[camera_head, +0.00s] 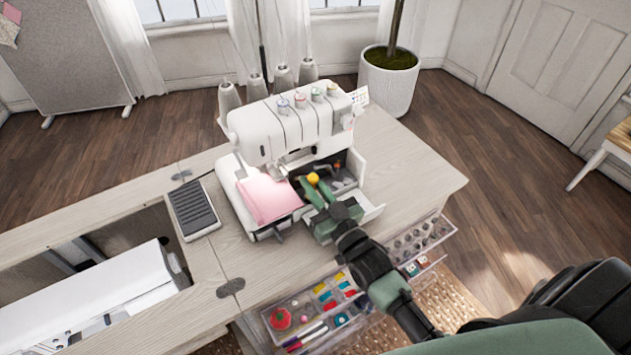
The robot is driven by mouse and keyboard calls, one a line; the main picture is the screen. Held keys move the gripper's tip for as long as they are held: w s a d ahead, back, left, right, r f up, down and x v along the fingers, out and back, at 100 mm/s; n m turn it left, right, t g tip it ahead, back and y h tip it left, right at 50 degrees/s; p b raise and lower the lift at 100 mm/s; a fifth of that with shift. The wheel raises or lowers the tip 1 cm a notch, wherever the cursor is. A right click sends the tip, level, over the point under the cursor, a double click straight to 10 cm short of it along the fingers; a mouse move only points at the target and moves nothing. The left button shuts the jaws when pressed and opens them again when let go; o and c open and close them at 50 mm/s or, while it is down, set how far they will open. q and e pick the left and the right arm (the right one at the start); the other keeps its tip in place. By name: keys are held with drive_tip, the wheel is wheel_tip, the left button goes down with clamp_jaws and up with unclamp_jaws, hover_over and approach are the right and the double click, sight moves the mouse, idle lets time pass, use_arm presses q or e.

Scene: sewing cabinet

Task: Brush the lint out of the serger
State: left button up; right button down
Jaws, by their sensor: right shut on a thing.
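The white serger (294,123) stands on the wooden cabinet top, with thread cones along its back. Its front cover (372,211) is open, showing a dark inside (338,168). Pink cloth (267,196) lies on its left side. My right gripper (310,191) reaches into the open front from the lower right. It is shut on a small tool with a round yellow end (313,179), probably the brush. The tool's other end and any bristles are hidden or too small to tell. Lint cannot be made out. My left gripper is not in view.
A black foot pedal (195,209) lies left of the serger. An open well (85,255) holds another white machine (95,296). Clear drawers with notions (318,310) jut out below the front edge. The top right of the serger is bare.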

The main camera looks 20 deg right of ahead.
idle(0.3)
drive_tip(key=shift+s+a, duration=0.15)
drive_tip(key=shift+a, duration=0.45)
wheel_tip(320, 180, up, 6)
drive_tip(key=p, duration=0.6)
drive_tip(key=shift+r+p, duration=0.1)
drive_tip(key=shift+p, duration=0.2)
